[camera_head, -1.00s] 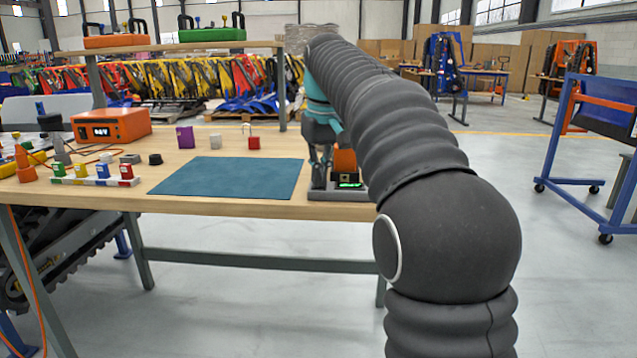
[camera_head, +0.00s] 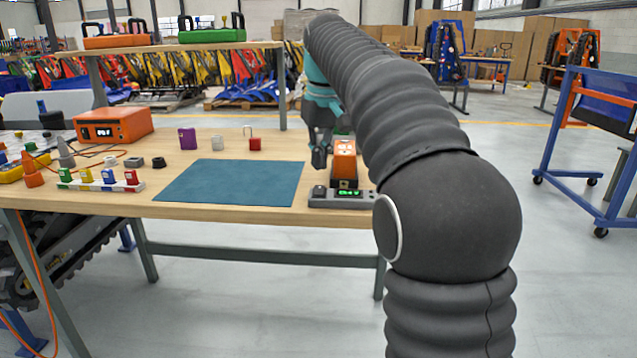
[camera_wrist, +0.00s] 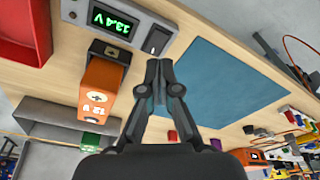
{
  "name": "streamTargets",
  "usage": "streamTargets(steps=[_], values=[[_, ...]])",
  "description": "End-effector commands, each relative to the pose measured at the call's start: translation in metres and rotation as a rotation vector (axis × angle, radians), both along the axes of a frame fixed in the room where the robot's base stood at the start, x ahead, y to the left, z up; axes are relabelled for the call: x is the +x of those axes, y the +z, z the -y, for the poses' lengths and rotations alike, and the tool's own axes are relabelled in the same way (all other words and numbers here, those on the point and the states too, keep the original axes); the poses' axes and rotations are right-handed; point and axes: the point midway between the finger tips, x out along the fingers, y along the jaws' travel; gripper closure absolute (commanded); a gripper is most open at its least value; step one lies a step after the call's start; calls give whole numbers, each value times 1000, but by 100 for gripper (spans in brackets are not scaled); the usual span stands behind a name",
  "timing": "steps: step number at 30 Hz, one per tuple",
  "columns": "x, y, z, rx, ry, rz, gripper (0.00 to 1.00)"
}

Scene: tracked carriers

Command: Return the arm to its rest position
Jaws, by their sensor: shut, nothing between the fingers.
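My gripper (camera_head: 319,158) is shut and empty. It hangs above the right end of the workbench, just left of an orange block (camera_head: 344,160) and clear of it. In the wrist view my gripper's fingertips (camera_wrist: 158,68) meet in the middle, with the orange block (camera_wrist: 100,88) to their left. The orange block stands at a grey device (camera_head: 330,201) with a lit green display.
A teal mat (camera_head: 230,183) lies bare on the wooden workbench (camera_head: 190,144). An orange power unit (camera_head: 114,125), a purple block (camera_head: 187,138) and a rack of coloured blocks (camera_head: 100,181) stand to the left. A raised shelf (camera_head: 170,47) runs behind. A blue cart (camera_head: 560,140) stands right, beyond open floor.

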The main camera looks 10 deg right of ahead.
Motion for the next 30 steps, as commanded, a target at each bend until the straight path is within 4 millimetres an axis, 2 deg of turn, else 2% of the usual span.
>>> streamTargets(steps=[7,19,23,30], values=[[0,15,0,0,0,0,100],[-5,16,0,0,-4,5,100],[-26,15,-1,0,-19,30,100],[-92,-3,-2,3,-69,104,100]])
